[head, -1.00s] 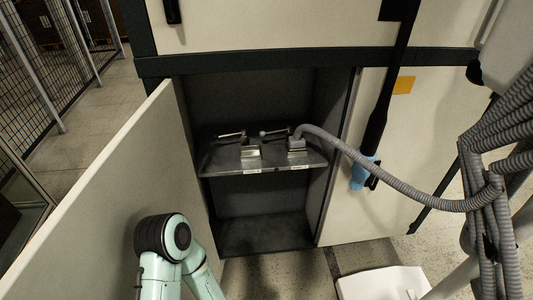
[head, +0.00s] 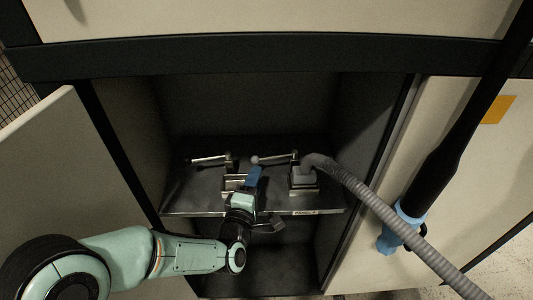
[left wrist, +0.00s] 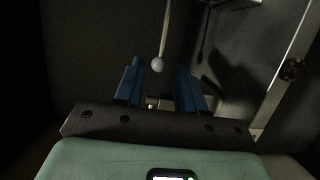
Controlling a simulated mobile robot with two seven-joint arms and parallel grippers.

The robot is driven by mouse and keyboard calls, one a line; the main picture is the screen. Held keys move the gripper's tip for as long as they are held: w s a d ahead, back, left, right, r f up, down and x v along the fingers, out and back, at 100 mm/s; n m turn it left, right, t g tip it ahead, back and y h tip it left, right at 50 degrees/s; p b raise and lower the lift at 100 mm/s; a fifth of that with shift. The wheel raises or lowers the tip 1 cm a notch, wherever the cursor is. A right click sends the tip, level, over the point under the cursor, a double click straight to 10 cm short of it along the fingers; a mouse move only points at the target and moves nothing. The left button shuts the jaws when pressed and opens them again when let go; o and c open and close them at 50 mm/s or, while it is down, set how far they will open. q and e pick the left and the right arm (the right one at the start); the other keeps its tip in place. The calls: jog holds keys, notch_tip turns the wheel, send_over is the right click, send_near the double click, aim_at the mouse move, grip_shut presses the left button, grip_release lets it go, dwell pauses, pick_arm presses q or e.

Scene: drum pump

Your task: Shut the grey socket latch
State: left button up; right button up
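A shelf in the open cabinet bears two metal sockets, each with a ball-ended latch lever reaching left. A grey plug (head: 303,174) with a ribbed hose sits in the right socket (head: 303,190). The right latch lever (head: 275,158) ends in a pale ball, which also shows in the left wrist view (left wrist: 157,64). The left socket (head: 233,183) holds no plug; its lever (head: 208,159) lies left. My left gripper (head: 254,176) is near the right lever's ball. In the wrist view its blue fingers (left wrist: 160,88) are apart, with the ball beyond and between their tips. My right gripper is out of view.
The cabinet door (head: 60,170) stands open at left. The grey hose (head: 385,208) runs from the plug down to the right. A black rod with a blue end (head: 405,220) stands before the right panel. The shelf's front edge (head: 325,211) lies below the sockets.

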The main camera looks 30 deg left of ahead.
pick_arm(q)
jog(key=x, duration=1.1)
jog(key=shift+f, duration=0.2)
jog(key=shift+a, duration=0.1)
grip_shut()
